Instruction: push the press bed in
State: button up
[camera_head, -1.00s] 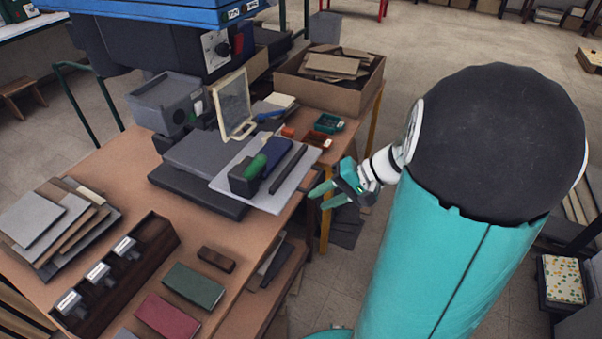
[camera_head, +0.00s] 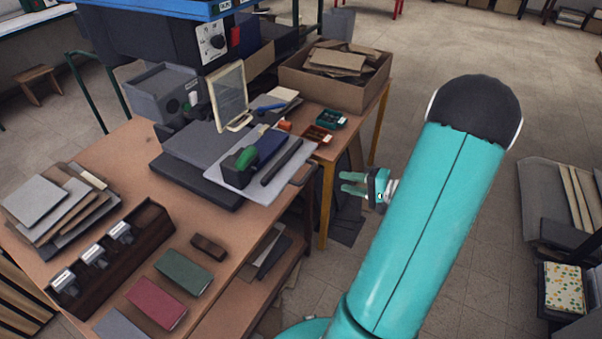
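A dark blue block with a green-topped part (camera_head: 246,158) and a thin dark bar (camera_head: 282,162) lie on the plate. My gripper (camera_head: 344,183) is right of the plate, past the table edge, and apart from it. Its two teal fingers point left with a gap between them, and nothing shows in the gap.
A cardboard box of offcuts (camera_head: 335,75) stands behind, with small green and red trays (camera_head: 317,134) before it. A dark wooden rack (camera_head: 112,262), green and red covers (camera_head: 157,303) and stacked boards (camera_head: 55,205) fill the left front.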

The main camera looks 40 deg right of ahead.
aim_at(308, 172)
jog(key=x, duration=1.3)
jog(key=shift+w+d+f, duration=0.2)
jog(key=shift+w, duration=0.15)
grip_shut()
